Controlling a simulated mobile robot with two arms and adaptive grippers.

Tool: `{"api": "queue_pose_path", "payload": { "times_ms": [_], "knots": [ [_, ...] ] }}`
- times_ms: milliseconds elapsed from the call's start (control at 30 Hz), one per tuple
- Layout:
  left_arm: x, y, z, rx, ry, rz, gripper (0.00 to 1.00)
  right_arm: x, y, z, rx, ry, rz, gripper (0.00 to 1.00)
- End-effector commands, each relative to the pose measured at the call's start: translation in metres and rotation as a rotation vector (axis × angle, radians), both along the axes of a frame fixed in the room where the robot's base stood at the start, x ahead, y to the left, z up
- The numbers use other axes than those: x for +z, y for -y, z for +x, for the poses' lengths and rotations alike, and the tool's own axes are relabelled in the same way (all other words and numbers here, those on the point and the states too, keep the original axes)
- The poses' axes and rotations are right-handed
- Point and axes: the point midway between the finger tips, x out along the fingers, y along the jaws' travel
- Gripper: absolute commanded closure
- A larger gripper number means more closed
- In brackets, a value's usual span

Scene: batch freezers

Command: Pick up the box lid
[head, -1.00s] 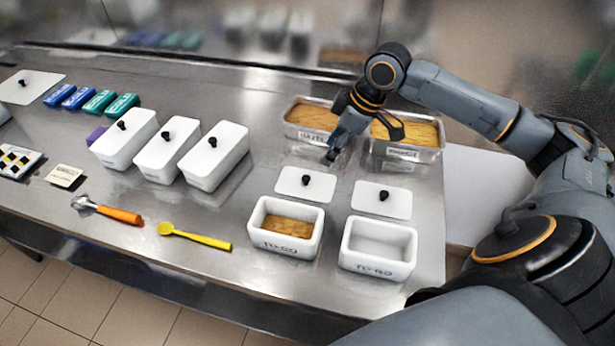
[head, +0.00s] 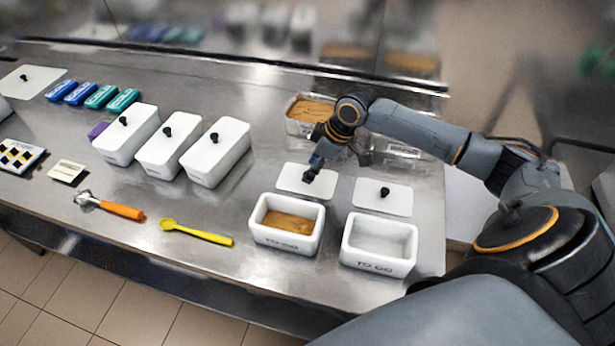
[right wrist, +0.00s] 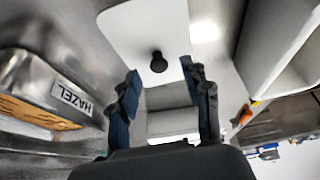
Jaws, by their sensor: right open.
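A white box lid (head: 293,182) with a black knob lies flat on the steel table behind the white TO GO box (head: 288,241) that has a tan filling. My right gripper (head: 312,172) is over this lid and hides part of it and its knob. In the right wrist view, my right gripper (right wrist: 161,73) is open and empty. The lid (right wrist: 130,25) and its black knob (right wrist: 158,62) show beyond the fingertips, with the knob between them in the picture. A second lid (head: 370,200) lies behind the empty TO GO box (head: 378,262). My left gripper is not in view.
A metal pan (head: 300,128) labelled HAZEL in the wrist view stands behind the lid. A second pan is partly hidden by my arm. Several lidded white boxes (head: 215,165) stand to the left. A yellow spoon (head: 197,233) and an orange-handled scoop (head: 122,210) lie in front.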

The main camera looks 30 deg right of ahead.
Motion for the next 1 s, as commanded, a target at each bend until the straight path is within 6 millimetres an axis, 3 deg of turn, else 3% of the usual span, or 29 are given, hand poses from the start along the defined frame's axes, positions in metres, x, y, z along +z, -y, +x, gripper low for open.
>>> {"api": "queue_pose_path", "payload": {
  "times_ms": [200,400,433,667,1000],
  "knots": [
    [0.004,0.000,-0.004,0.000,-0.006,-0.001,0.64,-0.019,-0.005,0.006,0.000,0.001,-0.001,0.52],
    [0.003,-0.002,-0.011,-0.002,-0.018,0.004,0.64,-0.020,-0.005,0.006,-0.001,0.001,-0.001,0.52],
    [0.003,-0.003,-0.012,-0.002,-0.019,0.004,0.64,-0.020,-0.005,0.006,-0.001,0.001,-0.001,0.54],
    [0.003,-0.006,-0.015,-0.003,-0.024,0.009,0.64,-0.020,-0.005,0.006,-0.001,0.001,-0.001,1.00],
    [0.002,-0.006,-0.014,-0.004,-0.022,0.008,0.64,-0.019,-0.005,0.006,-0.001,0.001,-0.001,1.00]
  ]
}}
